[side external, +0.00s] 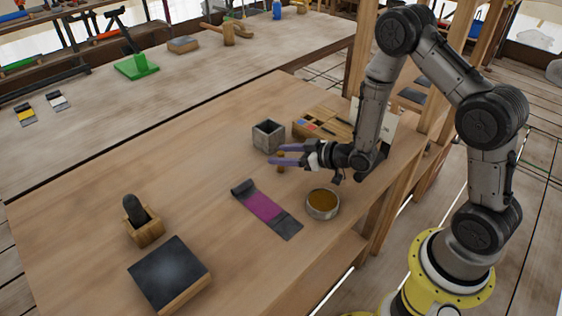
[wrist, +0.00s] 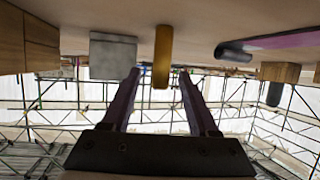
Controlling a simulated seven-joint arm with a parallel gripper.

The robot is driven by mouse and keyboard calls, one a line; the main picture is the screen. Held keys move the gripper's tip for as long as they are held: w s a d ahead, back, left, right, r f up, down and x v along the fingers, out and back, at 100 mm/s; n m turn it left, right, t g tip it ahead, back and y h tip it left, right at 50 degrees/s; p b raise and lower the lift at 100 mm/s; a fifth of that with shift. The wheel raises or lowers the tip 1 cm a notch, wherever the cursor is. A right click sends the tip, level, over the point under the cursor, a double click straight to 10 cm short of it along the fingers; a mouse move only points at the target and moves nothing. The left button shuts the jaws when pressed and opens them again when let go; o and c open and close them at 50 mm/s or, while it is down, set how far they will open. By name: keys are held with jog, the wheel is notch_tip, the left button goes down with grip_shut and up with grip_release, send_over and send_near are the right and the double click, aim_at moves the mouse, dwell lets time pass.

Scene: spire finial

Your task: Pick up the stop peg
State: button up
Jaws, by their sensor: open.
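The stop peg, a small brown upright peg (side external: 281,162), stands on the wooden table in the side view. It also shows in the wrist view as a tan-brown post (wrist: 161,57), with the table at the top of that picture. My gripper (side external: 271,154) reaches in low and level over the table, its two purple fingers spread apart. In the wrist view the fingertips of my gripper (wrist: 160,74) lie one on each side of the peg, with gaps visible. I cannot tell how deep the peg sits between the fingers. The gripper is open and holds nothing.
A grey open box (side external: 268,137) stands just behind the peg. A compartment tray (side external: 310,122) lies beyond my wrist. A round bowl (side external: 322,204) and a purple-and-dark strip (side external: 264,207) lie nearer. A wooden holder (side external: 146,230) and dark-topped block (side external: 170,272) stand front left.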

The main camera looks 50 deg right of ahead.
jog(key=shift+w+a+f, duration=0.1)
jog(key=shift+w+f, duration=0.1)
jog(key=shift+w, duration=0.15)
grip_shut()
jog(key=shift+r, duration=0.15)
